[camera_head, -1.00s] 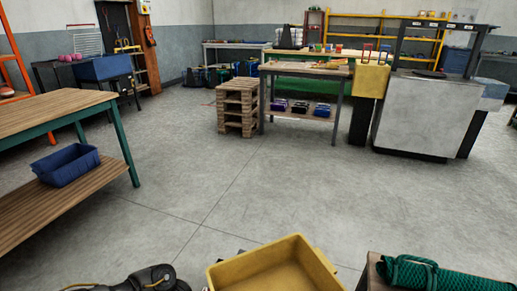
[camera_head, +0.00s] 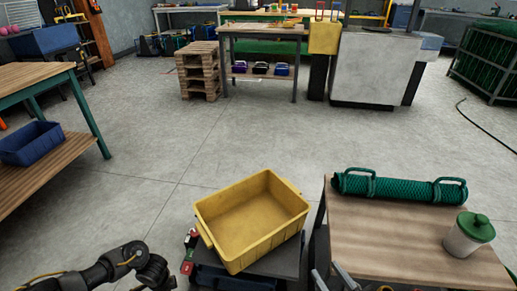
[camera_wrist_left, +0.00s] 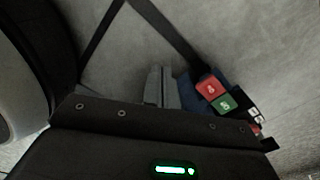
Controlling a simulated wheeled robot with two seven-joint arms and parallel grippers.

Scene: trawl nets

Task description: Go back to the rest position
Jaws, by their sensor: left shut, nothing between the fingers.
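My left gripper (camera_wrist_left: 160,87) shows in the left wrist view with its grey fingers together and nothing between them. Below it is bare floor, with a dark box with red and green buttons to its right. In the head view my left arm comes in at the bottom left, and its gripper cannot be made out. My right gripper (camera_head: 326,272) is at the bottom edge of the head view, beside the left edge of a wooden table (camera_head: 400,235). Its two grey fingertips stand apart with no object seen between them; the rest is cut off.
A yellow bin (camera_head: 252,217), empty, sits on a dark platform left of the wooden table. A green net roll (camera_head: 400,187) and a green-lidded white jar (camera_head: 468,235) are on that table. A blue bin (camera_head: 30,143) is on a shelf at left. The middle floor is clear.

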